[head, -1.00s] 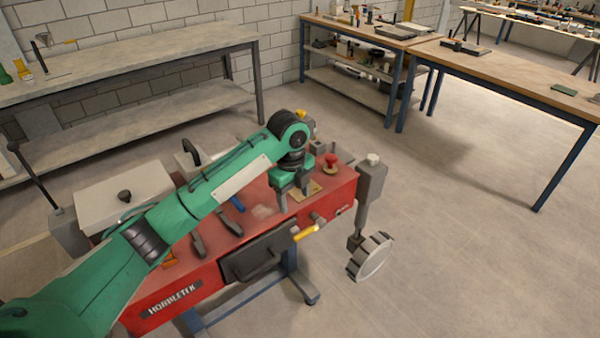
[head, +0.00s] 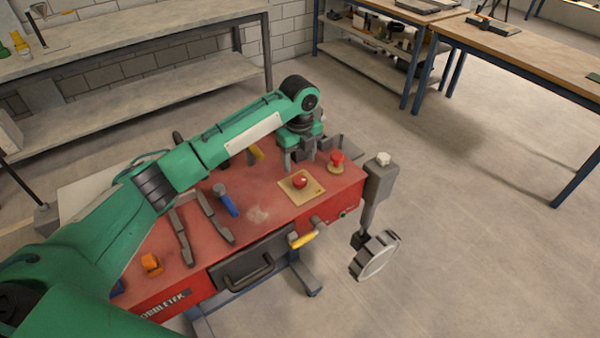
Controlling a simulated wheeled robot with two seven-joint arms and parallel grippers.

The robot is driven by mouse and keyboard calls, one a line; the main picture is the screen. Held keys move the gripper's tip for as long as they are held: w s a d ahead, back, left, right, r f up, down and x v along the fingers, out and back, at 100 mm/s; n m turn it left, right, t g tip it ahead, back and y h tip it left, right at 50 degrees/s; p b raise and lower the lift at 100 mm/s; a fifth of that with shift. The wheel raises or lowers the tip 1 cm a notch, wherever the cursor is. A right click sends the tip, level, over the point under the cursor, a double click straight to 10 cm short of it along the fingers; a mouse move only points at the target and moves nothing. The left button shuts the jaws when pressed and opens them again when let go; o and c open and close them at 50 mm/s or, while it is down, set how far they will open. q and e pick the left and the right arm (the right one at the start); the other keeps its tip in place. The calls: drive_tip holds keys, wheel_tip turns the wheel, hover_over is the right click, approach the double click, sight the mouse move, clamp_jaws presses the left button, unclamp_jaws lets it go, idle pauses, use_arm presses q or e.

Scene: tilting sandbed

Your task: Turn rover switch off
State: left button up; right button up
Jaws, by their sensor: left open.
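A red knob (head: 300,181) sits on a square tan plate (head: 314,194) on top of the red bench unit (head: 262,196). A second red knob (head: 336,158) on a round tan base stands to its right and farther back. I cannot tell from the picture which one is the rover switch. My left gripper (head: 299,164) is open and empty, fingers pointing down, just behind the plate and left of the second knob. It appears apart from both knobs. My right gripper is not in view.
A blue-handled tool (head: 226,201) and grey tongs-like tools (head: 212,216) lie on the red top. A yellow handle (head: 303,239) sticks out in front. A grey post with a wheel (head: 376,255) stands at the right. Floor to the right is clear.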

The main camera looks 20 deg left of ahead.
sight(300, 179)
use_arm(q)
wheel_tip(300, 179, down, 6)
drive_tip(key=shift+r+p, duration=0.1)
drive_tip(key=shift+p, duration=0.3)
drive_tip(key=shift+f, duration=0.55)
drive_tip(key=c, duration=1)
drive_tip(key=shift+o, duration=0.2)
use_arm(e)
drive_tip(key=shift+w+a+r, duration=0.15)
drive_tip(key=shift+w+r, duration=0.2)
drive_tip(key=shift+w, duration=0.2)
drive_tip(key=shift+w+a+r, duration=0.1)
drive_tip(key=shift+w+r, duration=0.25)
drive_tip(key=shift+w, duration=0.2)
